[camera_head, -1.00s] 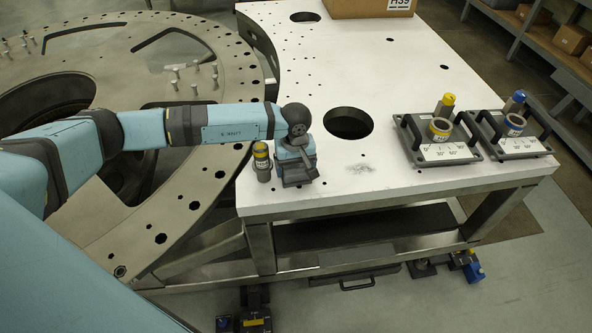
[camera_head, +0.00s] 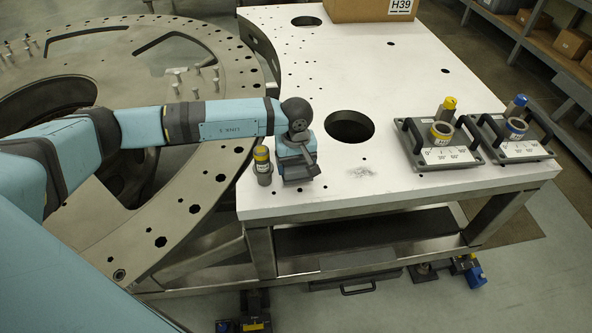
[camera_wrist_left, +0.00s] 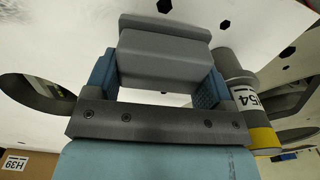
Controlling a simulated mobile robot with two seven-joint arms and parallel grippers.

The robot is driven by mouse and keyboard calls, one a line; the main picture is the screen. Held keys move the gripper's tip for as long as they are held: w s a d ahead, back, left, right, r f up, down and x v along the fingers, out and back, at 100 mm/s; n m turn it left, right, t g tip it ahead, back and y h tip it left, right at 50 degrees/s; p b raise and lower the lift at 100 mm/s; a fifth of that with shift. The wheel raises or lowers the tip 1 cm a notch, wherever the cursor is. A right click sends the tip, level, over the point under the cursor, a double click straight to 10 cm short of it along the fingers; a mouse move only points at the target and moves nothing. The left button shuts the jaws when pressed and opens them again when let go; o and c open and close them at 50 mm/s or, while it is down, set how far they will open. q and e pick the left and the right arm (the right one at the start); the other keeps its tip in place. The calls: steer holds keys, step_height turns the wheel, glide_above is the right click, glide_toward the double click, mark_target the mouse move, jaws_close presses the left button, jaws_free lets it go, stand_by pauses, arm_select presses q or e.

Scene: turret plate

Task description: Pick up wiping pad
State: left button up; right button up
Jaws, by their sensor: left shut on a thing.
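The wiping pad (camera_wrist_left: 163,55) is a grey stepped block in the left wrist view, between the blue fingers of my left gripper (camera_wrist_left: 158,78). The fingers press on its two sides. In the head view, my left gripper (camera_head: 296,163) points down at the near left corner of the white table (camera_head: 400,120), and it largely hides the pad. The pad is at or just above the tabletop; I cannot tell whether it touches. My right gripper is in neither view.
A grey cylinder with a yellow band (camera_head: 262,165) stands close beside my left gripper. Two handled plates, with yellow (camera_head: 440,153) and blue (camera_head: 512,148) rings, sit at the right. A large hole (camera_head: 349,126) and a cardboard box (camera_head: 368,10) lie farther back. The turret ring (camera_head: 205,190) is left.

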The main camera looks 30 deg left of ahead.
arm_select(q)
step_height(320, 180, up, 18)
steer(key=b, duration=0.3)
steer(key=shift+f, duration=0.25)
steer(key=shift+o, duration=0.8)
steer(key=shift+c, duration=0.2)
